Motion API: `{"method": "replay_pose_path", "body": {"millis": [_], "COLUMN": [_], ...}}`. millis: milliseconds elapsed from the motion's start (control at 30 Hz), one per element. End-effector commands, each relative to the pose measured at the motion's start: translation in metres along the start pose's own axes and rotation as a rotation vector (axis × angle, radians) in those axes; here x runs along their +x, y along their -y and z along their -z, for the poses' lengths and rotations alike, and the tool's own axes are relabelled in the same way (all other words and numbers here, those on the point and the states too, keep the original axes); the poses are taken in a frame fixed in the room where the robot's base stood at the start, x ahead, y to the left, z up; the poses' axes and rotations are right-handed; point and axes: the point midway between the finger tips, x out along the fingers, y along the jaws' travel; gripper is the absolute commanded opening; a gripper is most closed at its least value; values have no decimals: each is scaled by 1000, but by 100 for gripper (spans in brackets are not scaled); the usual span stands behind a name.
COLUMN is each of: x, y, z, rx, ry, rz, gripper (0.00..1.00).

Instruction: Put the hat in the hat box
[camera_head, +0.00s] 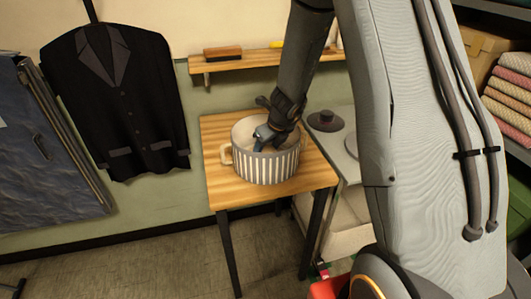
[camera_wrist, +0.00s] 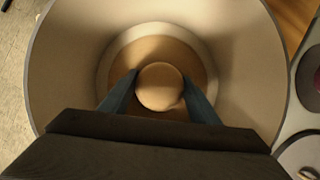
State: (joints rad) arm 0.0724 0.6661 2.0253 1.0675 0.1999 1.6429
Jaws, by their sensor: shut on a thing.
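The hat box (camera_head: 265,168) is a round, striped open container with a handle, standing upright on a small wooden table (camera_head: 225,190). My gripper (camera_head: 263,137) reaches down into its open top. In the wrist view, the pale inner wall of the hat box (camera_wrist: 65,70) surrounds my gripper (camera_wrist: 160,78). Its two blue fingers are shut on the rounded tan crown of what looks like the hat (camera_wrist: 160,88), with a brown disc around the crown. The hat is inside the box walls; I cannot tell whether it touches the bottom.
A pale bench to the right holds a dark knobbed lid-like thing (camera_head: 325,121) and a grey disc (camera_head: 351,143). A wall shelf (camera_head: 235,65) with a brush (camera_head: 222,53) is behind. A black jacket (camera_head: 125,105) hangs at left. Folded cloths (camera_head: 508,100) are at far right.

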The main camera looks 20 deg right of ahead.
Motion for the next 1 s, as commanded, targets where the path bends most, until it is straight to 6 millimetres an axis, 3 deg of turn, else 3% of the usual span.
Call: {"method": "replay_pose_path", "body": {"millis": [300, 333, 433, 800, 1000], "x": [2, 1, 1, -2, -33], "y": [0, 0, 0, 0, 1], "z": [0, 0, 0, -1, -2], "rx": [0, 0, 0, 0, -1], "ry": [1, 1, 1, 1, 4], "rz": [1, 0, 0, 1, 3], "gripper": [33, 59, 75, 75, 75]}}
